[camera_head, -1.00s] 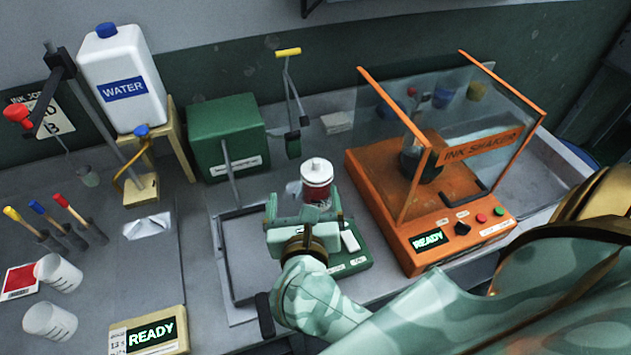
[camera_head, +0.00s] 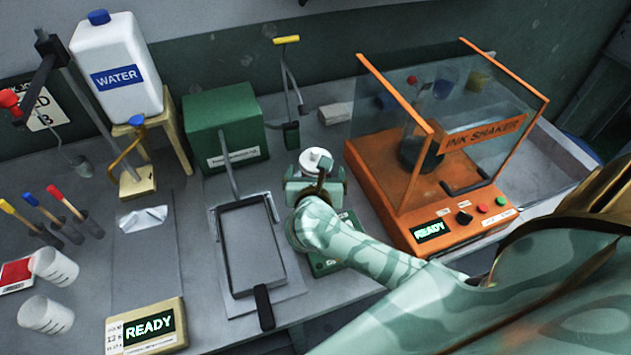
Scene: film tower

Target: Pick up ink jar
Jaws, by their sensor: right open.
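The jar with a white lid (camera_head: 313,157), which I take as the ink jar, stands mid-bench, left of the orange shaker. Only its lid shows clearly now; its dark red body is hidden behind my right gripper. My right gripper (camera_head: 318,176) is open and right at the jar, its fingers reaching toward it just below the lid. I cannot tell whether the fingers touch the jar or are on both sides of it. My left gripper is not in view.
The orange ink shaker (camera_head: 395,205), with glass panels and a dark flask (camera_head: 421,150) inside, stands close on the right. A green box (camera_head: 225,122) and a framed tray (camera_head: 252,248) are left. A green device (camera_head: 322,266) lies partly under my right arm.

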